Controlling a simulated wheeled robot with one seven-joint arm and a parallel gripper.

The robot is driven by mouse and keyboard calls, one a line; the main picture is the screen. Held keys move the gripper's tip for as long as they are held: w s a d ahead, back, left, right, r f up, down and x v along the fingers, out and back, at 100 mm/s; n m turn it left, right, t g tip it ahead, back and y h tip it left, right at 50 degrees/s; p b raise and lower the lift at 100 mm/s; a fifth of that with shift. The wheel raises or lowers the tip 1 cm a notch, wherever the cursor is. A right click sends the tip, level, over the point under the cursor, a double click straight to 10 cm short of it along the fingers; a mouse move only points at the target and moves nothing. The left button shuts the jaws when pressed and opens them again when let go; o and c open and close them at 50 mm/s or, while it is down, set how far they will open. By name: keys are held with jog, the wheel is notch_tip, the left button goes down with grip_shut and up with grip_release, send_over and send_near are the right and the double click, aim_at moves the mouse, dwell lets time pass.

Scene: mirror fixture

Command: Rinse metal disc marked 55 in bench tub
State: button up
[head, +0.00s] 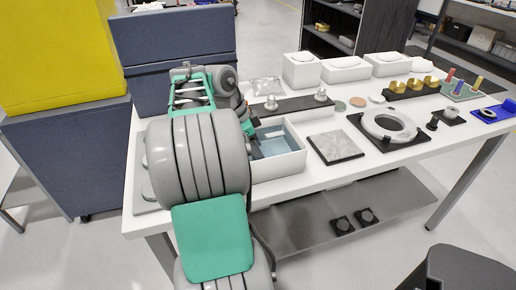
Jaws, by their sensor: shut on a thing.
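The bench tub (280,167) is a white, open box with bluish water inside, on the white bench just right of my arm. My gripper (256,148) shows only as a dark part at the tub's left side, low over or in the water; I cannot tell which. My own arm covers most of it. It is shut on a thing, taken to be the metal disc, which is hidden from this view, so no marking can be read.
Behind the tub is a dark strip with metal fittings (320,96). Small green (340,106) and copper-coloured (357,102) discs lie to the right. A grey tile (336,147) and a ring on a black plate (389,126) stand right of the tub.

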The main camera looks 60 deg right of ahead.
jog(key=shift+w+a, duration=0.45)
jog(key=shift+s, duration=0.1)
jog(key=shift+s+d, duration=0.45)
jog(key=shift+d, duration=0.1)
notch_tip(320, 180, up, 10)
jog(key=p, duration=0.9)
jog(key=shift+r+p, duration=0.1)
jog(key=shift+p, duration=0.2)
dwell(0.7)
notch_tip(320, 180, up, 4)
jog(key=p, duration=0.3)
jog(key=shift+p, duration=0.3)
